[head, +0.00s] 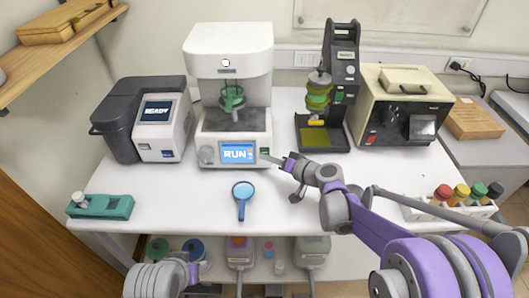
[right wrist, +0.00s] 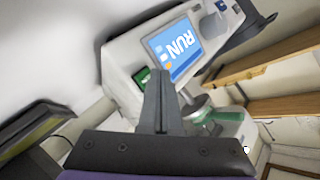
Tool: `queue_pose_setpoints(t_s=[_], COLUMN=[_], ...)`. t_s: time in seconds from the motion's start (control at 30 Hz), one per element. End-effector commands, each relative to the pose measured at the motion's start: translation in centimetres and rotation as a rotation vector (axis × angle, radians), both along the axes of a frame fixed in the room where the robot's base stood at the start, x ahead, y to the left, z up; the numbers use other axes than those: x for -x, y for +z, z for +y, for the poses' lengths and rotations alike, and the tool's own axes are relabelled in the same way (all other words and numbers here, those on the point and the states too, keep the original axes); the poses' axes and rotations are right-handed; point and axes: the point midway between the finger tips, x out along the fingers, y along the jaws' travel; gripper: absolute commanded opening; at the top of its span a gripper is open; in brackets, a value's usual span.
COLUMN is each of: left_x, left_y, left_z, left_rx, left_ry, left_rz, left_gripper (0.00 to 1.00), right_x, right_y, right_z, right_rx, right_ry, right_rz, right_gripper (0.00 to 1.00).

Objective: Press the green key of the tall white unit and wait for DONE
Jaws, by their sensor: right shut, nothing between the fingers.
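The tall white unit (head: 228,50) stands at the back of the table, its blue screen (head: 238,153) reading RUN. Its green key (head: 265,151) is right of the screen; it also shows in the right wrist view (right wrist: 141,76). A green part hangs inside the unit. My right gripper (head: 272,158) is shut and empty, its tips close to the key; the right wrist view shows the shut fingers (right wrist: 160,85) beside the key. I cannot tell whether they touch it. Part of my left arm shows at the bottom left; its fingers are not visible.
A grey unit reading READY (head: 158,110) stands left, a black stand (head: 340,75) and a beige box unit (head: 392,95) right. A blue magnifier (head: 243,190) lies in front. A teal block (head: 105,208) and a rack of capped bottles (head: 450,210) stand at the sides.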

Motion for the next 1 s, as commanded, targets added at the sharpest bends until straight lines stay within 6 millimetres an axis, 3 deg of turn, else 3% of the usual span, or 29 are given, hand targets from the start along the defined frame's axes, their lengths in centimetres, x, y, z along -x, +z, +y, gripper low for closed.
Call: queue_pose_setpoints(t_s=[0.6, 1.0], left_x=[-0.3, -0.3], left_y=[0.8, 0.7], left_z=[0.0, 0.0], left_rx=[0.000, 0.000], left_ry=[0.000, 0.000], left_rz=[-0.006, -0.006], left_gripper=[0.50, 0.50], right_x=[4.6, 4.8], right_y=[1.3, 1.3], right_z=[0.0, 0.0], right_rx=[0.000, 0.000], right_ry=[0.000, 0.000], right_rz=[0.000, 0.000], right_gripper=[0.00, 0.00])
